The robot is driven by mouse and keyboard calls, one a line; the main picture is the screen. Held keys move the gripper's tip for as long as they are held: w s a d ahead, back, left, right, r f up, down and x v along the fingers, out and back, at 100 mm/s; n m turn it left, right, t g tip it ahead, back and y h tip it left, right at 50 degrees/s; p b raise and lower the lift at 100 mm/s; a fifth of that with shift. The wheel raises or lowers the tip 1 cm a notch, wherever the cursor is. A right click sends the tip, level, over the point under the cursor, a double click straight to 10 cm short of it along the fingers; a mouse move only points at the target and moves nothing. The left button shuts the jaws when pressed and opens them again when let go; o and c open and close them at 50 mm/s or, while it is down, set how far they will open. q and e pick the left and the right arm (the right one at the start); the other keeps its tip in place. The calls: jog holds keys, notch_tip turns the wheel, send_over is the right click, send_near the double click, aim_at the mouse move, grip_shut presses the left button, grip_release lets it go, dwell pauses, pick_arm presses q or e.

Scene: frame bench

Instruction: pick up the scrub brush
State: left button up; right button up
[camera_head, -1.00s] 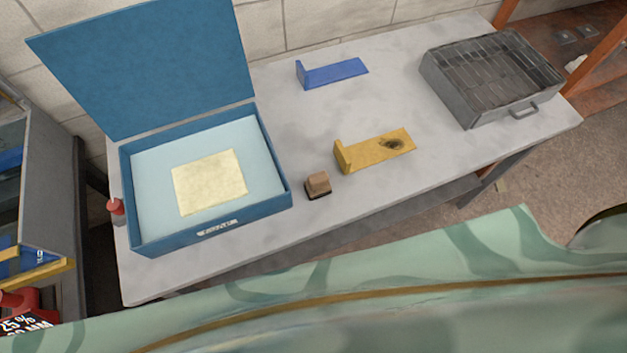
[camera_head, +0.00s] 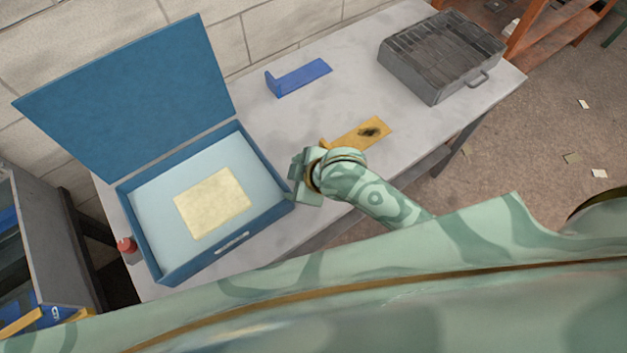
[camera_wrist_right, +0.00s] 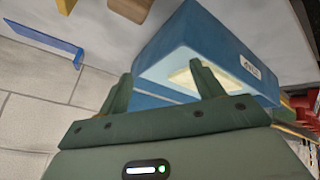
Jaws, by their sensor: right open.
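The scrub brush, a small brown wooden block, shows at the top edge of the right wrist view (camera_wrist_right: 130,8), partly cut off. In the head view it is hidden behind my right gripper (camera_head: 300,180), which is over the table's front part beside the blue box. My right gripper (camera_wrist_right: 163,82) is open, with its two fingers wide apart and nothing between them. The brush lies beyond the fingertips, not touching them. My left gripper is in neither view.
The open blue box (camera_head: 150,240) with a pale yellow sheet (camera_head: 212,203) stands left of the gripper. A blue bookend (camera_head: 300,77) and a grey grill box (camera_head: 430,82) stand farther back. The grey tabletop (camera_head: 350,90) between them is clear.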

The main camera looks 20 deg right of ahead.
jog(key=s+a+r+n+g+y+p, duration=0.1)
jog(key=s+a+r+n+g+p, duration=0.2)
jog(key=a+r+n, duration=0.55)
jog(key=w+d+f+g+h+b, duration=0.1)
jog(key=w+d+f+g+h, duration=0.15)
jog(key=d, duration=0.55)
jog(key=w+d+f+g+h+b, duration=0.1)
jog(key=w+d+f, duration=0.1)
jog(key=w+d, duration=0.35)
jog(key=f+b, duration=0.1)
jog(key=f, duration=0.4)
jog(key=s+f+b, duration=0.1)
jog(key=f, duration=0.4)
jog(key=s+f+b, duration=0.1)
jog(key=f, duration=0.4)
jog(key=shift+s+a+f, duration=0.1)
jog(key=shift+a+f, duration=0.05)
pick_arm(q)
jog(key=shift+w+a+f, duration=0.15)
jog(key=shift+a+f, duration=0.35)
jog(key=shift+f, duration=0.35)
pick_arm(e)
jog(key=c, duration=1.1)
